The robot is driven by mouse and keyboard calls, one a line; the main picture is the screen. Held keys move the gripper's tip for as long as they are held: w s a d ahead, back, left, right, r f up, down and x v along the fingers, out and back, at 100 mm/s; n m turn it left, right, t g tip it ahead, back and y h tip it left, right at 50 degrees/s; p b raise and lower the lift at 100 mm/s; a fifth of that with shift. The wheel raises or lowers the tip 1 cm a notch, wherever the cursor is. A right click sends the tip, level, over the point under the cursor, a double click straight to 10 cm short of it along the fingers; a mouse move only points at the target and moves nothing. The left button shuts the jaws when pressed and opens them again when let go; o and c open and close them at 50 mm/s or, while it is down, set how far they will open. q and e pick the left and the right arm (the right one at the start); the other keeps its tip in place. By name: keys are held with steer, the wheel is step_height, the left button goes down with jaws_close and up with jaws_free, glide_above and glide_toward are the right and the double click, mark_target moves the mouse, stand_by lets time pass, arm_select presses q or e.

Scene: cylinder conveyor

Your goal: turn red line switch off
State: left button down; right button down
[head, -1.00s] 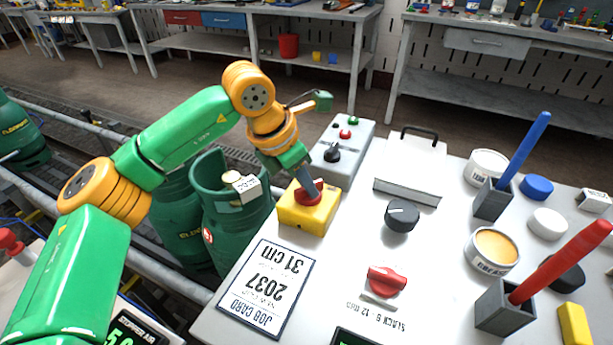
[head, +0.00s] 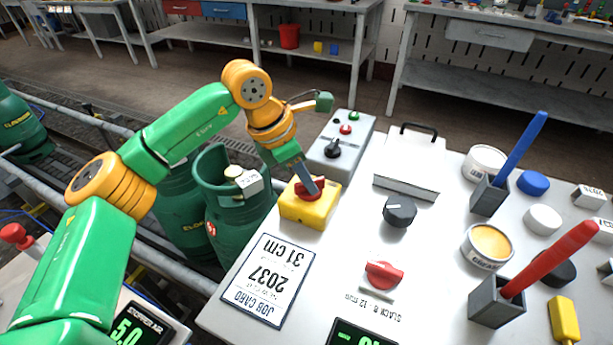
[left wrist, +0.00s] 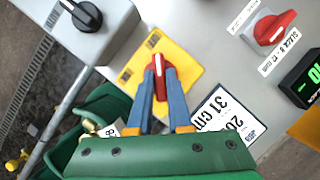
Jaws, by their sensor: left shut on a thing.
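The red switch handle (head: 313,182) sits on a yellow box (head: 300,212) at the near end of the bench beside the gas cylinders. My left gripper (head: 310,188) reaches down onto it from the upper left. In the left wrist view the red handle (left wrist: 158,80) has a white line, and the blue-grey fingers of my left gripper (left wrist: 160,76) are shut on its two sides. The yellow box (left wrist: 187,62) shows around it. My right gripper is not in view.
A grey box with a black knob (head: 334,148) stands just behind the yellow box. A separate red knob (head: 383,275) and a black dial (head: 399,210) are to the right. A job card (head: 268,280) lies in front. Green cylinders (head: 238,215) stand at left.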

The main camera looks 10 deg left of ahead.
arm_select(q)
steer(key=c, duration=0.8)
jaws_free()
steer(key=shift+c, duration=0.2)
steer(key=v, duration=0.7)
steer(key=shift+r, duration=0.1)
